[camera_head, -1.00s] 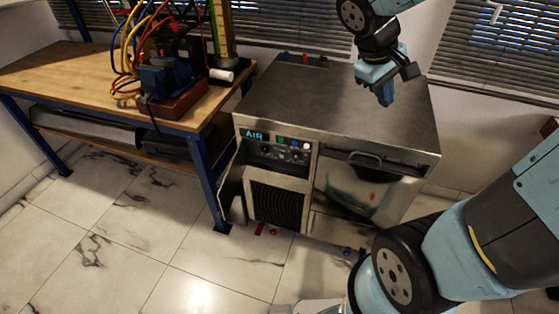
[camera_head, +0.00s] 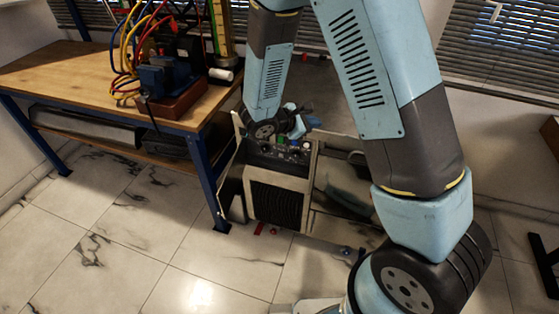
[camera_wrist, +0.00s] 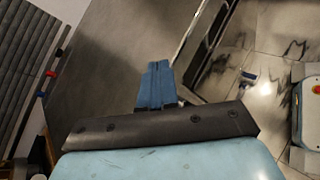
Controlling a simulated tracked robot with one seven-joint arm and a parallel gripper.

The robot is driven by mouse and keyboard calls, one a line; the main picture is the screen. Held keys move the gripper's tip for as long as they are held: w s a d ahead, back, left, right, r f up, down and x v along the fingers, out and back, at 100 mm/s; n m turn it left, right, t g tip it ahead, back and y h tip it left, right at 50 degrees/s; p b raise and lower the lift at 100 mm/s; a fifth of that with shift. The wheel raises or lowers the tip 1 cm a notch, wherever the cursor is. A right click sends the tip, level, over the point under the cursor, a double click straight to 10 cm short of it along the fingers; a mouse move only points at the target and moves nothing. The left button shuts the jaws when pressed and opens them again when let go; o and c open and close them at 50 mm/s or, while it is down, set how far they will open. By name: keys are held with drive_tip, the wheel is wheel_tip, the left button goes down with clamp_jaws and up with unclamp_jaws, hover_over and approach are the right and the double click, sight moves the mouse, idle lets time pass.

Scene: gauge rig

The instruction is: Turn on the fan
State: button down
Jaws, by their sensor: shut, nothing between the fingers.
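A metal cabinet (camera_head: 320,98) stands on the floor. Its front has a control panel (camera_head: 283,152) above a dark ventilation grille (camera_head: 274,203). Green, blue and white controls show on the panel; the arm covers its upper left part, including the AIR label. My gripper (camera_head: 312,121) is low over the cabinet's front top edge, just above the panel, and looks small and partly hidden by the wrist. In the wrist view the blue fingers (camera_wrist: 156,86) are together and empty over the grey cabinet top (camera_wrist: 110,60). I cannot tell any contact with a control.
A wooden workbench (camera_head: 60,72) with hoses and a blue device (camera_head: 165,78) stands close on the left. My arm blocks the view of much of the cabinet's top and right side. The tiled floor (camera_head: 120,240) in front is mostly clear.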

drive_tip(key=s+a+f+n+t+y, duration=0.1)
drive_tip(key=a+f+n+t+y, duration=0.2)
drive_tip(key=a+f+n, duration=0.3)
drive_tip(key=s+a+f+n+t+y, duration=0.1)
drive_tip(key=a+f+n+t+y, duration=0.2)
drive_tip(key=f, duration=1.4)
drive_tip(key=a+n, duration=0.3)
drive_tip(key=a, duration=0.3)
drive_tip(key=shift+s+n, duration=0.3)
drive_tip(key=shift+n, duration=0.1)
drive_tip(key=shift+w+d+f, duration=0.1)
approach(280, 156)
wheel_tip(280, 156, down, 3)
drive_tip(key=w+d, duration=0.1)
drive_tip(key=w, duration=0.1)
drive_tip(key=shift+w+d+r, duration=0.15)
drive_tip(key=shift+w+d, duration=0.15)
drive_tip(key=shift+w, duration=0.3)
drive_tip(key=shift+w+d+r, duration=0.1)
drive_tip(key=shift+w+d, duration=0.25)
drive_tip(key=shift+w, duration=0.25)
drive_tip(key=shift+w+d+r, duration=0.1)
drive_tip(key=shift+w, duration=0.25)
drive_tip(key=shift+w+a, duration=0.1)
drive_tip(key=shift+a, duration=0.1)
